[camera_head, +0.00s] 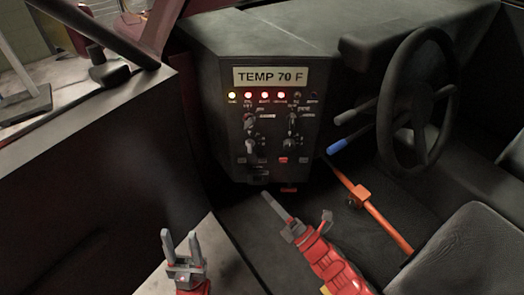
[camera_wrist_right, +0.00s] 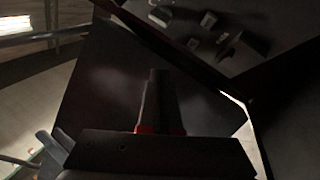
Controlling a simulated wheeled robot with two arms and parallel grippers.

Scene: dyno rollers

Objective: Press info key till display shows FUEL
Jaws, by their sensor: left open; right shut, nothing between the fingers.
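A dark control panel (camera_head: 265,125) stands in the middle of the head view. Its display (camera_head: 270,76) reads "TEMP 70 F". A row of small keys lies low on the panel, one of them red (camera_head: 283,160); their labels are too small to read, so I cannot tell which is the info key. My right gripper (camera_head: 268,197) is shut and empty, below the panel and apart from it. In the right wrist view its fingers (camera_wrist_right: 159,75) are together, with part of a panel (camera_wrist_right: 215,35) beyond. My left gripper (camera_head: 181,240) is open and empty, lower left.
Lit lamps (camera_head: 264,96), knobs and switches fill the panel above the keys. A steering wheel (camera_head: 377,105) and a blue-tipped lever (camera_head: 338,146) are at the right. An orange bar (camera_head: 385,222) slants beside my right arm. A seat (camera_head: 460,250) is lower right.

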